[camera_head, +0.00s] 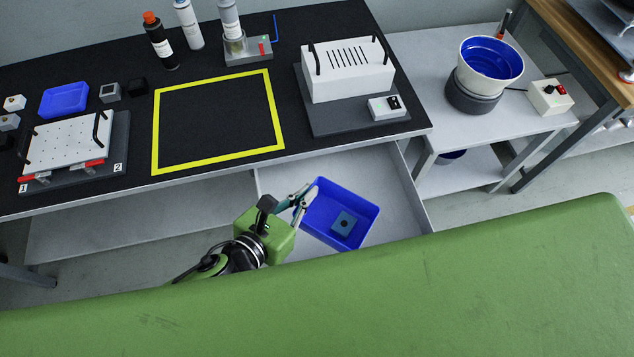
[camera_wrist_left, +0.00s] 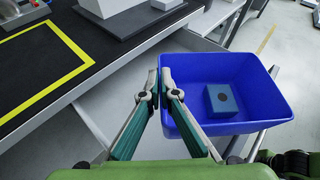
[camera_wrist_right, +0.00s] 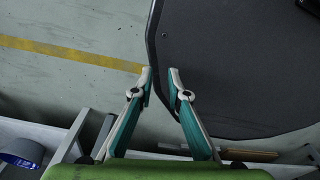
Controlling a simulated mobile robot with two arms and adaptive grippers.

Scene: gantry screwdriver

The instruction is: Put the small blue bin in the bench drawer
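A blue bin (camera_head: 355,199) with a small blue-grey block (camera_head: 344,223) inside shows over the open bench drawer (camera_head: 390,190). My left gripper (camera_head: 304,197) is at the bin's left rim. In the left wrist view its fingertips (camera_wrist_left: 160,78) close on the left wall of the bin (camera_wrist_left: 245,72), one finger on each side. The bin looks slightly turned relative to the drawer; how high it is above the drawer floor is hard to tell. My right gripper (camera_wrist_right: 161,75) is empty with its fingertips apart, and it is out of the head view.
The black bench (camera_head: 215,85) carries a yellow-outlined square, a shallow blue tray (camera_head: 64,100), a white perforated fixture (camera_head: 68,143), bottles and a white slotted box (camera_head: 348,72). A side table (camera_head: 420,60) at right holds a blue-lined bowl (camera_head: 490,62) and a switch box (camera_head: 550,97).

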